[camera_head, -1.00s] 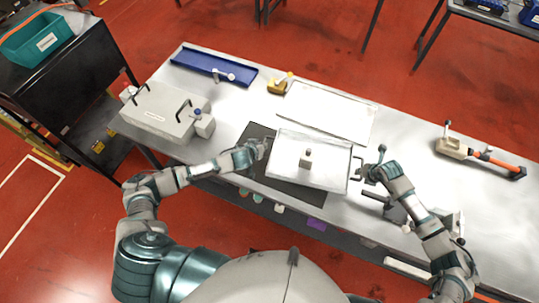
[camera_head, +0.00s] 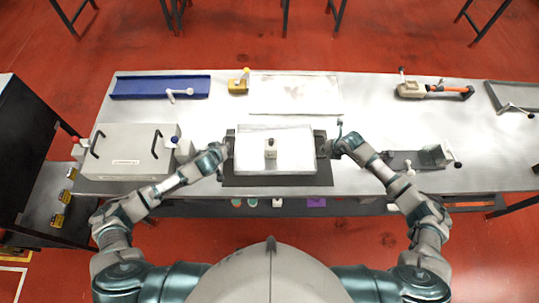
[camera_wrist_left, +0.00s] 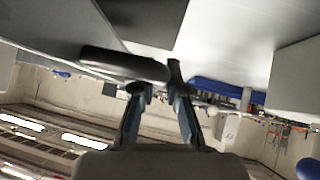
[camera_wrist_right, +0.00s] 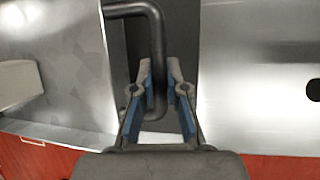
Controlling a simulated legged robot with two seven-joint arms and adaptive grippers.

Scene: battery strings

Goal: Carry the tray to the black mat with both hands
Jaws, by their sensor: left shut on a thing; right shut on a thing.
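The shallow silver tray (camera_head: 298,158) lies over the black mat (camera_head: 285,181), with dark mat showing along its front and at both sides. I cannot tell whether it touches the mat. A small pale block (camera_head: 270,150) stands in its middle. My left gripper (camera_head: 227,151) is shut on the left black handle (camera_wrist_left: 120,64) of the tray. My right gripper (camera_head: 335,147) is shut on the right black handle (camera_wrist_right: 154,45), which runs between its fingers in the right wrist view. The tray also fills the left of that view (camera_wrist_right: 75,60).
A grey case (camera_head: 130,155) with black handles stands left of my left gripper. A blue tray (camera_head: 150,88), a yellow-based device (camera_head: 239,82) and a pale flat panel (camera_head: 296,94) lie behind. A clamp device (camera_head: 437,156) is on the right. Clear table (camera_head: 375,105) lies behind my right gripper.

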